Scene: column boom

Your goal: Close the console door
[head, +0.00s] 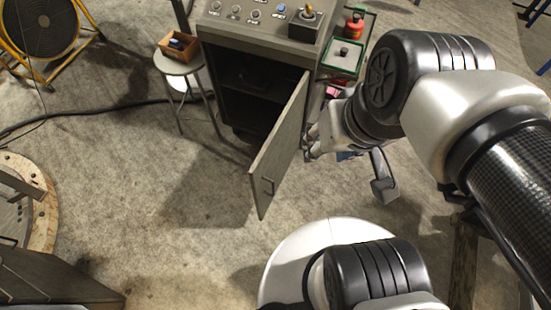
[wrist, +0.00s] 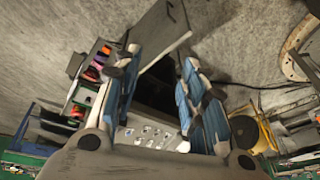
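The grey console (head: 262,38) stands at the top of the head view with its dark cabinet open. The door (wrist: 163,32) shows beyond the fingertips, and the console's control panel (wrist: 148,133) shows lower down.
A stool (head: 178,64) with a wooden box (head: 178,46) stands left of the console. A side shelf with a green tray (head: 343,58) and a red canister (head: 354,24) is at its right. A yellow-framed fan (head: 42,28) is far left. The floor left of the door is clear.

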